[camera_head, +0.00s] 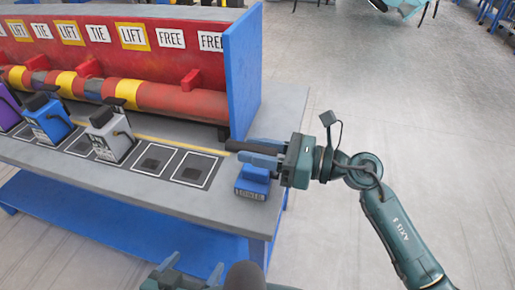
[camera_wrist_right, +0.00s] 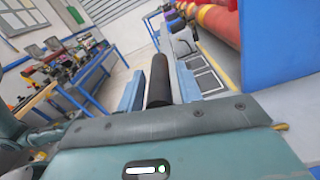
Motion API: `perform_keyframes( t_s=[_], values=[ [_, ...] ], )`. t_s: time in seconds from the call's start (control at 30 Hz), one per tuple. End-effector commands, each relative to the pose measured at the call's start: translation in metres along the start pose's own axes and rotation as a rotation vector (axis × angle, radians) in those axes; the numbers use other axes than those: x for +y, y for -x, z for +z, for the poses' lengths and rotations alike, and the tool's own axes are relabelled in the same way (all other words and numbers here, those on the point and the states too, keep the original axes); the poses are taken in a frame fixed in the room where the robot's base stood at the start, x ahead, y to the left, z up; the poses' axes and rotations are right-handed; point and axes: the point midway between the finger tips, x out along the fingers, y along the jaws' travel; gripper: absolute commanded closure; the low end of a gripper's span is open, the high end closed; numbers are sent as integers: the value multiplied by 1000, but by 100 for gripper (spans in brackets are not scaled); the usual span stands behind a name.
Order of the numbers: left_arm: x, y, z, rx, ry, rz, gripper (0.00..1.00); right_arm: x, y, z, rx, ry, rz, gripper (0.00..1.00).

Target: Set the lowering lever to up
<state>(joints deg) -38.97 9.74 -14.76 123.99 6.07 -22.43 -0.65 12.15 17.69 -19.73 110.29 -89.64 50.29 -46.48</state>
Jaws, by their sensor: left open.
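The lowering lever has a blue labelled base (camera_head: 252,190) on the bench's right end and a black handle (camera_head: 236,146) that lies nearly level, pointing left. My right gripper (camera_head: 258,154) comes from the right and is shut on this handle, with its blue fingers alongside. In the right wrist view the black handle (camera_wrist_right: 159,82) sits between the two fingers (camera_wrist_right: 160,88). The lever's pivot is partly hidden by the gripper. My left gripper (camera_head: 190,274) shows only in part at the bottom edge of the head view, open and away from the lever.
A blue end panel (camera_head: 242,72) stands just behind the lever. A red housing (camera_head: 150,60) with LIFT, TIE and FREE labels runs left. Grey (camera_head: 110,133), blue (camera_head: 48,118) and purple (camera_head: 8,108) lever units stand on the grey bench (camera_head: 130,183). The floor to the right is clear.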

Motion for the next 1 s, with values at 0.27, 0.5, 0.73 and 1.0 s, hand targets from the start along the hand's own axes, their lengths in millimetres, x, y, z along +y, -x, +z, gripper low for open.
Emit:
perform_keyframes(
  t_s=[0.27, 0.5, 0.73, 1.0],
  values=[
    [0, 0, 0, -1, 0, 1, 11, 0, 0, 0, 0, 0, 0, 88],
    [0, 0, 1, -2, 0, 2, 11, 0, 0, 0, 0, -1, 0, 100],
    [0, 0, 0, -2, -1, 2, 11, 0, 0, 0, 0, -3, 0, 100],
    [0, 0, 0, -2, -2, 1, 11, -1, 0, 1, -1, -11, 0, 100]
  ],
)
